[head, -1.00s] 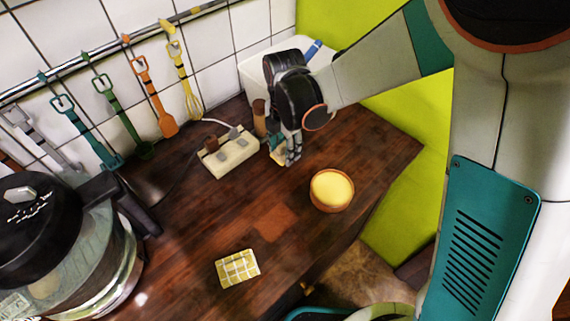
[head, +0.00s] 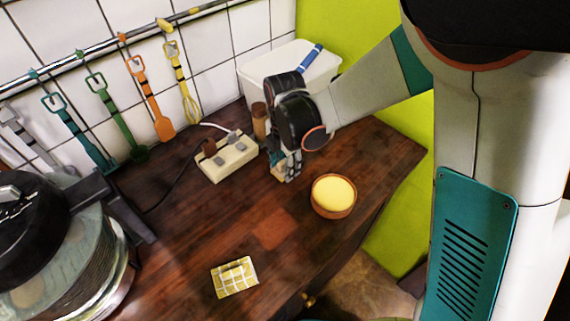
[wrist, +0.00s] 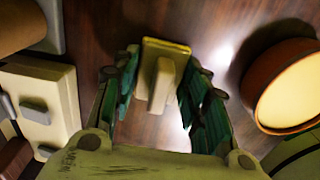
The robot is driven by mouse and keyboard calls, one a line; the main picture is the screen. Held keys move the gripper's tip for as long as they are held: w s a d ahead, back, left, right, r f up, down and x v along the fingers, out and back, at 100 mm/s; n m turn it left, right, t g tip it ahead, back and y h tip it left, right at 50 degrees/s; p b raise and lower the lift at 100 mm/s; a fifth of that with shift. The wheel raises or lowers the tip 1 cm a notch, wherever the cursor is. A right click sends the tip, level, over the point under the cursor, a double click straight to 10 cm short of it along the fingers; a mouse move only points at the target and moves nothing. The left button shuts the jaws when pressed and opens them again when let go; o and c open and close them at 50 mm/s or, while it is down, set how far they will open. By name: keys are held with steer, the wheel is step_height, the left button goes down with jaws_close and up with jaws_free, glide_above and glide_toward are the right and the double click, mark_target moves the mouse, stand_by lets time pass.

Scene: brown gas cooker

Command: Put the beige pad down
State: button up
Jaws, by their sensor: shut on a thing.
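The beige pad (wrist: 163,75) is a small beige block with a yellowish far edge and a raised grip. In the wrist view it sits between the fingers of my gripper (wrist: 160,62), which is shut on it. In the head view my gripper (head: 287,166) points down over the dark wooden counter (head: 190,235), between the socket strip and the round bowl. Only a sliver of the pad (head: 276,171) shows there beside the fingers. I cannot tell whether its underside touches the counter.
A white socket strip (head: 228,157) with plugs lies left of my gripper. A brown bowl with yellow contents (head: 333,196) stands to the right. A brown jar (head: 259,121) and a white bin (head: 262,76) stand behind. A yellow checkered cloth (head: 234,277) lies in front, with bare counter between.

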steer(key=shift+s+d+f+b, duration=0.15)
steer(key=shift+s+f+b, duration=0.2)
steer(key=shift+f, duration=0.1)
steer(key=shift+c, duration=0.3)
steer(key=o, duration=1.1)
steer(key=shift+w+f, duration=0.15)
steer(key=shift+c, duration=0.2)
steer(key=shift+w, duration=0.15)
steer(key=shift+r, duration=0.2)
step_height(320, 180, up, 13)
steer(key=p, duration=0.4)
steer(key=shift+a+p, duration=0.2)
steer(key=shift+p, duration=0.15)
steer(key=shift+w, duration=0.15)
